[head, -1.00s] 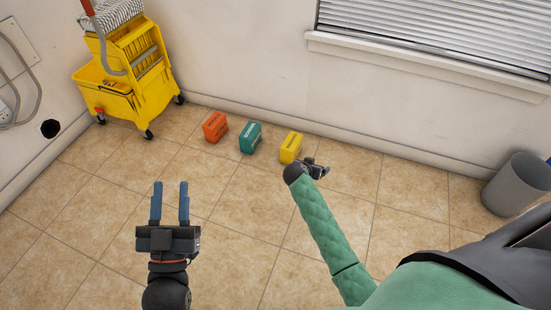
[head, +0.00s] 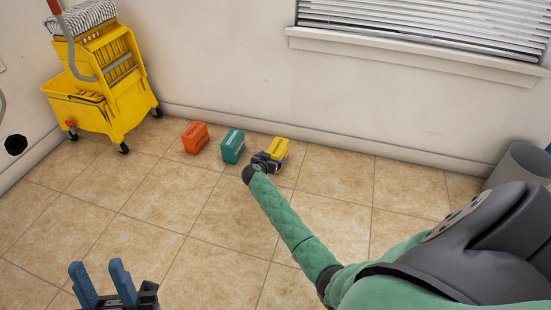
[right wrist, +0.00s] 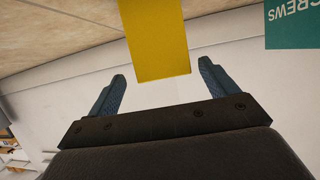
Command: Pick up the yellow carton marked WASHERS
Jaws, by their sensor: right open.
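The yellow carton (head: 279,148) stands on the tiled floor near the back wall, at the right end of a row of three cartons. My right gripper (head: 270,158) is in front of it and hides part of it. In the right wrist view the yellow carton (right wrist: 155,40) shows between the two open blue fingers of my right gripper (right wrist: 163,88), with space on both sides. No lettering shows on its visible face. My left gripper (head: 102,278) is open and empty at the bottom left of the head view.
A teal carton (head: 233,146), lettered SCREWS in the right wrist view (right wrist: 293,22), stands left of the yellow one. An orange carton (head: 195,138) is further left. A yellow mop wringer bucket (head: 105,95) stands at the back left. A grey bin (head: 521,165) is at the right.

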